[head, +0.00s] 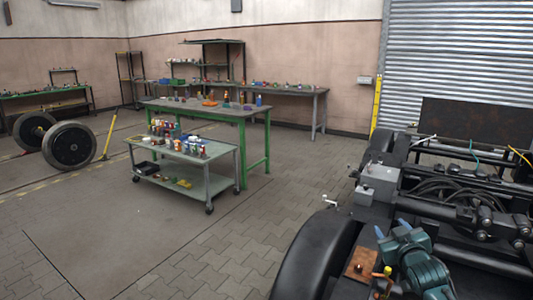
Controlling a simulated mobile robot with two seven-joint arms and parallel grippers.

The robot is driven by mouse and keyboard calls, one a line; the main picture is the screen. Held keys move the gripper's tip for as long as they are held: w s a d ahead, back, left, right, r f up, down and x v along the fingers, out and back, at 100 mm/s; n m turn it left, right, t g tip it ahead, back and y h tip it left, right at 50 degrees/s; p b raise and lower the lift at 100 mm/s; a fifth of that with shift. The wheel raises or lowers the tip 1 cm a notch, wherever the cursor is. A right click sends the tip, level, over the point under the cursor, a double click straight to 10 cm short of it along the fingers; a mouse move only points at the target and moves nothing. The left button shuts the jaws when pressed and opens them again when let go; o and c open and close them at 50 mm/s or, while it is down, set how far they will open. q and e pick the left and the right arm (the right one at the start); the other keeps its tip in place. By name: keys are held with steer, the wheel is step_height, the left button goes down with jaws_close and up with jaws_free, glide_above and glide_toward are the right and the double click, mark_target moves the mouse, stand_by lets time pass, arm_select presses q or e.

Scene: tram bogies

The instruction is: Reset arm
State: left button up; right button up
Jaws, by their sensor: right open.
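My right gripper (391,229) is at the lower right, on a teal arm over the tram bogie (463,216). Its two blue fingertips stand apart with nothing between them, so it is open and empty. A brown plate (361,264) with a dark round part lies just left of and below the gripper. A grey box (379,182) sits on the bogie beyond the gripper. My left gripper is out of view.
A grey trolley (205,152) with bottles stands before a green-legged table (215,110). A wheelset (68,146) is at the far left. The paved floor (240,235) between is clear.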

steer(key=s+a+f+n+g+y, duration=0.1)
steer(key=s+a+f+g+y, duration=0.1)
steer(key=s+a+f, duration=0.55)
steer(key=s+a+f+g+y, duration=0.1)
steer(key=s+a+f, duration=0.3)
steer(key=s+f, duration=0.6)
steer(key=s+a+f+g, duration=0.1)
steer(key=s+a, duration=0.2)
steer(key=s, duration=0.6)
steer(key=s+a+f+m+g+y, duration=0.1)
steer(key=s+a, duration=0.3)
steer(key=s, duration=0.6)
steer(key=shift+s+f+g+y, duration=0.3)
steer(key=shift+f+g, duration=0.2)
steer(key=shift+f, duration=0.25)
